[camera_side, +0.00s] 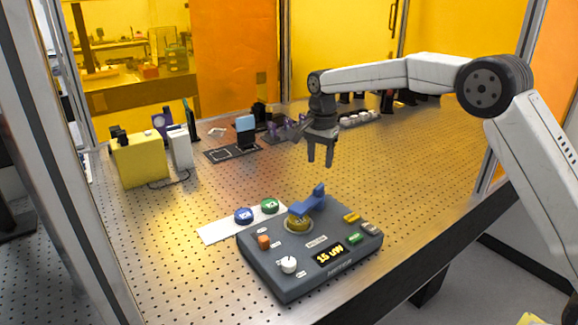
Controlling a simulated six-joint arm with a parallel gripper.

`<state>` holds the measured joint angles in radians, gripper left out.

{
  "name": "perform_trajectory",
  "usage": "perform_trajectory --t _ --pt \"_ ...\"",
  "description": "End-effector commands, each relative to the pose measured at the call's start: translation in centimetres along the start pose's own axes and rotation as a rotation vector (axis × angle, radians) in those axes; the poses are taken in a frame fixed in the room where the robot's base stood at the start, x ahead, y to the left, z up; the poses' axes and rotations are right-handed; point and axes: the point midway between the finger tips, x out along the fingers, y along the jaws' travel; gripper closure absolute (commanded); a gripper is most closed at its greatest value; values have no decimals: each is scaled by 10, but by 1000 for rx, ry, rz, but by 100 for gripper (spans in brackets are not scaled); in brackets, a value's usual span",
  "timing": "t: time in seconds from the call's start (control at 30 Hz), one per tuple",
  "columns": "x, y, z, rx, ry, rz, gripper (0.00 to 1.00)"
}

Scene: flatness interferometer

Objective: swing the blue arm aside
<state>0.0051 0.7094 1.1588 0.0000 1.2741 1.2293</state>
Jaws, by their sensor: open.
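The blue arm (307,204) lies over a round gold-coloured seat (297,224) on top of a dark grey instrument box (318,268). A raised blue tab (319,190) stands at its far right end. My gripper (320,163) points down, open and empty, above the table behind the box. It is apart from the blue arm, higher and farther back in the picture. What lies under the blue arm on the seat is partly hidden.
The box carries a lit display (329,254), a white knob (289,264) and an orange knob (264,242). Blue (243,215) and green (270,206) round pieces sit on a white strip (217,231) beside it. A yellow box (139,160) stands back left. The table right of the box is clear.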

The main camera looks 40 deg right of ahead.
Motion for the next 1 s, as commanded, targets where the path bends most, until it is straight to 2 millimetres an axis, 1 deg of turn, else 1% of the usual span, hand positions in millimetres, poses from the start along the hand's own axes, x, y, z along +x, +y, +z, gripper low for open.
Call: perform_trajectory --t 0.17,0.27,0.7,0.83,1.0 --pt "5 0 0 -2 0 1 46" --pt "12 0 0 -2 0 1 46" --pt "62 0 0 -3 0 1 46" --pt "73 1 0 -3 0 1 46" --pt "78 0 0 -3 1 -2 46"
